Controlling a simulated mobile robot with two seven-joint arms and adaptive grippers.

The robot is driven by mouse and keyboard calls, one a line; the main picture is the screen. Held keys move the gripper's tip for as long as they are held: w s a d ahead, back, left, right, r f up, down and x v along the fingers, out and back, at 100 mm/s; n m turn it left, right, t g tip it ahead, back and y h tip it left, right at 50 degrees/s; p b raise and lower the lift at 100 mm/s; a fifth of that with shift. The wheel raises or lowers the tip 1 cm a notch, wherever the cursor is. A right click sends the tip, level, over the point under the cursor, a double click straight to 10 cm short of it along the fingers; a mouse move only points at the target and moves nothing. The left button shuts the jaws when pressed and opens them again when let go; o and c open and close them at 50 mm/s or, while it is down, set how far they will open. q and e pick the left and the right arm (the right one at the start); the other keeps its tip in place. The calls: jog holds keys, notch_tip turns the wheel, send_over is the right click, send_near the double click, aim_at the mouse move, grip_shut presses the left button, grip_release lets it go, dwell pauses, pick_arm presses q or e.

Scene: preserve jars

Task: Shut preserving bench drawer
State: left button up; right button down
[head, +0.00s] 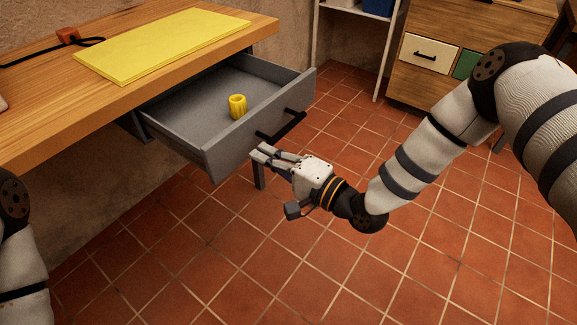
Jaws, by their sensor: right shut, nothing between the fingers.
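The grey bench drawer (190,113) stands pulled out from under the wooden bench top (215,50). A dark bar handle (281,125) is on its front panel. A small yellow ring-shaped object (237,106) stands inside the drawer. My right gripper (262,154) is shut and empty, with its fingertips close to the drawer front, below and left of the handle. I cannot tell whether the fingertips touch the panel. My left arm shows only in part at the left edge, and its gripper is out of view.
A yellow board (162,46) and an orange item (68,36) with a dark cable lie on the bench. A wooden cabinet (470,45) and a white shelf (349,8) stand at the back right. The tiled floor (200,265) before the drawer is clear.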

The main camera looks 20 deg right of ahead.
aim_at(242, 144)
jog(key=shift+x, duration=1.7)
